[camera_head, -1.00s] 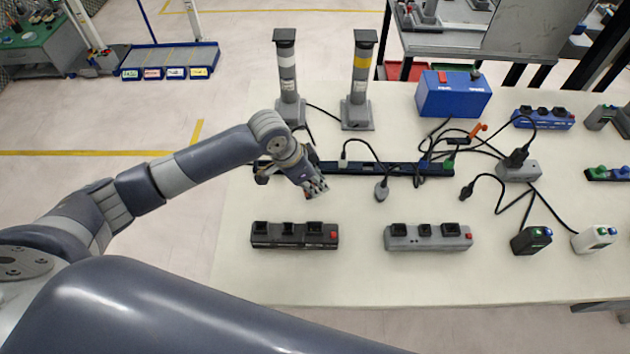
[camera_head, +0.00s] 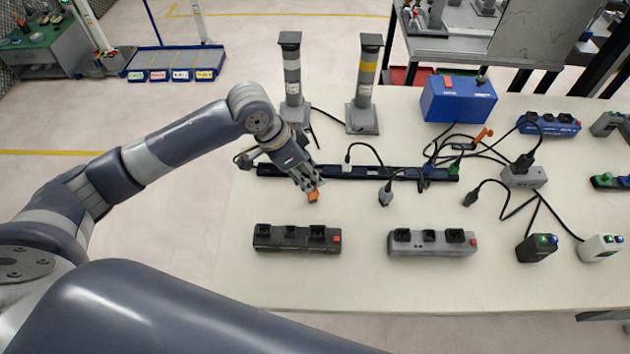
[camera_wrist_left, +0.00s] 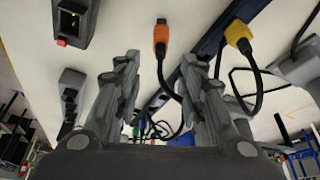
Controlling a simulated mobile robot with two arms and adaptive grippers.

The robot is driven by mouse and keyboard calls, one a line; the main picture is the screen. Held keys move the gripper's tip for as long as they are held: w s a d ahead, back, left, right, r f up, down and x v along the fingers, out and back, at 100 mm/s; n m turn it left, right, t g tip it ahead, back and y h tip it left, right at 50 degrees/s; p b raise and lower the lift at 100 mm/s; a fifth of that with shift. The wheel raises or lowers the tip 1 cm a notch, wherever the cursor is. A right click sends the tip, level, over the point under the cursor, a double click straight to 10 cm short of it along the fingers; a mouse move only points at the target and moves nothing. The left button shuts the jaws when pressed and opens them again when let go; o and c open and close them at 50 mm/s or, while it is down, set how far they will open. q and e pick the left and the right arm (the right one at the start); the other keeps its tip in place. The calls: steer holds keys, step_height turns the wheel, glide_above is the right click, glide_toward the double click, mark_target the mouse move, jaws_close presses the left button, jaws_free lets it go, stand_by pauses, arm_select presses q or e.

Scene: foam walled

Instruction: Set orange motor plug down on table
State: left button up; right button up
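The orange motor plug (camera_head: 313,196) is at the fingertips of my left gripper (camera_head: 308,184), over the pale table (camera_head: 360,280) in front of the dark rail. In the left wrist view the orange plug (camera_wrist_left: 161,38) lies just beyond and between the fingertips of the left gripper (camera_wrist_left: 160,60). The fingers are spread, with a visible gap on both sides of the plug. Its dark cable trails back between the fingers. The plug appears to rest on the table, but its exact height is hard to tell. My right gripper is not in view.
A black socket strip (camera_head: 297,238) and a grey one (camera_head: 432,242) stand in front. The long dark rail (camera_head: 345,172) and two lamp posts (camera_head: 293,80) are behind. A yellow plug (camera_wrist_left: 238,37) lies near the rail.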

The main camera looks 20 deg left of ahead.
arm_select(q)
steer(key=shift+v, duration=2.05)
